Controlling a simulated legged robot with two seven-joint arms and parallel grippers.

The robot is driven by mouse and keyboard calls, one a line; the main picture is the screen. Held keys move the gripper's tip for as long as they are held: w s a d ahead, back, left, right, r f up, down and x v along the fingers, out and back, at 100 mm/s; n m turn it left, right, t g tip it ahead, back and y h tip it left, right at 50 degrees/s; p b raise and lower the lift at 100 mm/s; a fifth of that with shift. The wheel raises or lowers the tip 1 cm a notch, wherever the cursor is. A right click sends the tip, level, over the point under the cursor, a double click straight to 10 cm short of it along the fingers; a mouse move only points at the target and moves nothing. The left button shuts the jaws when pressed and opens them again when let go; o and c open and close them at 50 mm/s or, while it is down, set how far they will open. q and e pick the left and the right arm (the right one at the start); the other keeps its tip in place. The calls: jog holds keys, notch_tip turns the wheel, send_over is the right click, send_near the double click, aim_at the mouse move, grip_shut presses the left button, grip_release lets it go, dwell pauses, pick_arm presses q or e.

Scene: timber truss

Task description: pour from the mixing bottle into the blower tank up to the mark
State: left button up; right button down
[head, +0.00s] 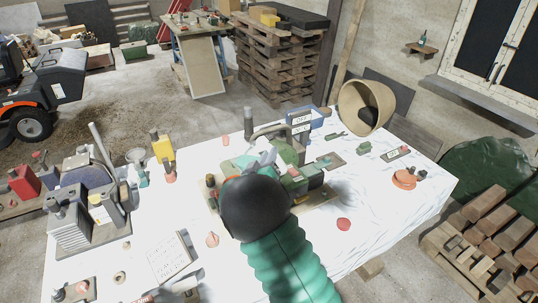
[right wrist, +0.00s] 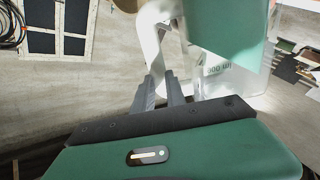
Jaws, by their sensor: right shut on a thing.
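My right arm reaches over the white workbench (head: 385,215) in the head view, and its dark wrist hides what lies below it. In the right wrist view the fingers of my right gripper (right wrist: 160,92) are shut on the pale strap-like handle of the mixing bottle (right wrist: 218,82). The bottle is translucent, with a teal area and a printed volume mark, and looks tilted. The head view shows a green machine (head: 290,152), perhaps the blower, just beyond my wrist. I cannot make out its tank opening or mark, nor any liquid flowing.
A yellow bottle (head: 163,148), a grey machine (head: 85,220) and a paper sheet (head: 168,256) are on the bench's left side. A tan bucket (head: 366,106) lies at the back right. An orange reel (head: 404,179) is at right. The front right of the bench is mostly clear.

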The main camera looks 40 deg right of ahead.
jog(key=shift+r, duration=0.15)
jog(key=shift+r+n+p, duration=0.15)
jog(key=shift+n+p, duration=0.35)
jog(key=shift+p, duration=0.3)
dwell(0.3)
jog(key=shift+w+a+r+n+p, duration=0.1)
jog(key=shift+w+r+n+p, duration=0.05)
jog(key=shift+n+p, duration=0.45)
jog(key=shift+p, duration=0.35)
jog(key=shift+w+a+n+p, duration=0.1)
jog(key=shift+w+n+p, duration=0.1)
jog(key=shift+n+p, duration=0.45)
